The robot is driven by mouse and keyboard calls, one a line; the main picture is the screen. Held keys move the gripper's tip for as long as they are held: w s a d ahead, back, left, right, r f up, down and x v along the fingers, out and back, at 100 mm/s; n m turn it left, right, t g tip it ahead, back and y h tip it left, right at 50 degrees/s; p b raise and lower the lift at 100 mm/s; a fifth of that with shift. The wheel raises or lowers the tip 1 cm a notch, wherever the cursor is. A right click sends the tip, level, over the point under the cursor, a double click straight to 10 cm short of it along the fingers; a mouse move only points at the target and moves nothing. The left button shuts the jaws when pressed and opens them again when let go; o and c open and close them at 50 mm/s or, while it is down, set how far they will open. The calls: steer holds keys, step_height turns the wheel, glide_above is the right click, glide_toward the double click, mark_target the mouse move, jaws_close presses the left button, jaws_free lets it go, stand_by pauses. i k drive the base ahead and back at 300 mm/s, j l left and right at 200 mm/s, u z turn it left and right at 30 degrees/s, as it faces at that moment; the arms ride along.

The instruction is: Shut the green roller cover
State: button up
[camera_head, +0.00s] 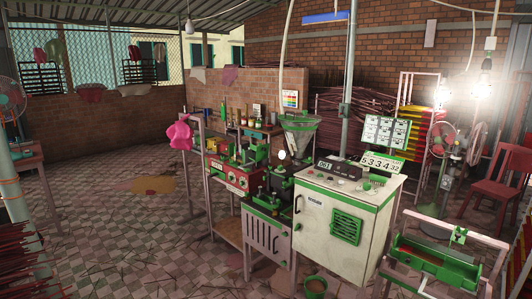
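I cannot tell for certain which part is the green roller cover. A green machine with a long trough (438,261) stands on a pinkish frame at the lower right; its top looks open and shows a reddish-brown inside. A small upright green part (458,236) rises at its back edge. Another green mechanism (253,152) sits on a red machine (230,174) near the middle. Whether any cover is open there is too small to tell. My gripper is not in view.
A white cabinet with green trim (325,222) and a funnel-shaped hopper (299,128) stand in the middle. A green bucket (315,287) is on the floor in front. A red chair (498,181) and fan (441,139) are at right. The tiled floor (125,220) at left is mostly clear.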

mark_target(262, 152)
steer(key=i+j, duration=0.25)
steer(key=i, duration=0.55)
steer(key=i+j+u, duration=0.1)
steer(key=i+j, duration=0.15)
steer(key=i, duration=0.55)
steer(key=i+j, duration=0.15)
steer(key=i, duration=0.7)
steer(key=i+j+u, duration=0.15)
steer(key=i, duration=0.65)
